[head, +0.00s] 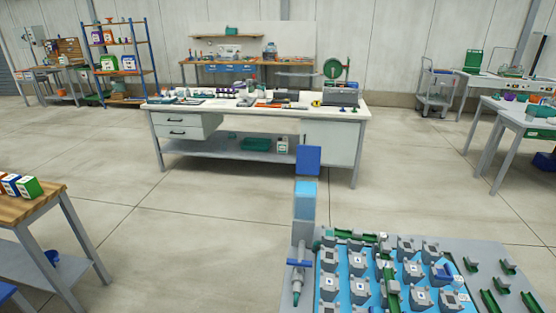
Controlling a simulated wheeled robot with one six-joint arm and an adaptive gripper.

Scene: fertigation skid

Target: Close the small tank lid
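A blue square panel (308,160), which looks like the small tank lid, stands raised at the top of a narrow tank (305,198). The tank has a light blue upper part and a grey lower part, at the far left corner of the skid. The lid appears tilted up rather than lying flat; its hinge is too small to make out. My gripper is not in view, and nothing is seen touching the lid.
The grey skid board (480,255) at bottom right carries grey blocks, blue areas and green channels. A blue-handled fitting (299,263) stands just in front of the tank. A white workbench (245,115) stands behind; a wooden table (35,215) is at left. Open floor lies between.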

